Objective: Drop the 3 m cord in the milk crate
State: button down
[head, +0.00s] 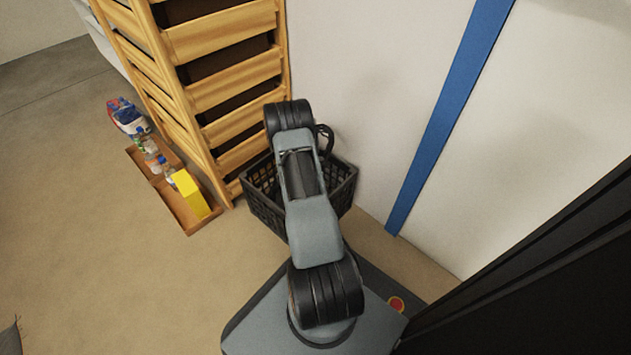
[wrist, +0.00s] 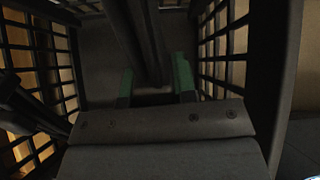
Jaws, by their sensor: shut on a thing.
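The black milk crate (head: 262,206) stands on the floor against the wall, below my arm in the head view. Its lattice walls (wrist: 218,50) show on both sides in the wrist view. My gripper (wrist: 155,88), with green finger pads, is between these walls and shut on a dark, thick strand, which I take to be the cord (wrist: 148,40). Another dark piece shows at the lower left of the wrist view; I cannot tell if it is cord. A black loop (head: 325,136) shows beside my arm above the crate. The gripper itself is hidden in the head view.
A wooden slatted rack (head: 228,85) stands just behind and left of the crate. A shallow brown tray (head: 190,228) holds bottles and a yellow box (head: 191,194). A blue strip (head: 440,125) runs down the wall at right.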

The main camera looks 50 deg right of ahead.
notch_tip(320, 180, down, 9)
jog(key=shift+r, duration=0.2)
dwell(0.6)
jog(key=shift+f, duration=0.1)
jog(key=c, duration=0.8)
grip_release()
jog(key=shift+c, duration=0.2)
jog(key=r+y+p, duration=0.1)
jog(key=y+p, duration=0.1)
jog(key=a+r+y+p, duration=0.1)
jog(key=y+p, duration=0.1)
jog(key=p, duration=0.1)
jog(key=shift+a+r+p, duration=0.1)
jog(key=shift+r+p, duration=0.2)
jog(key=shift+r, duration=0.05)
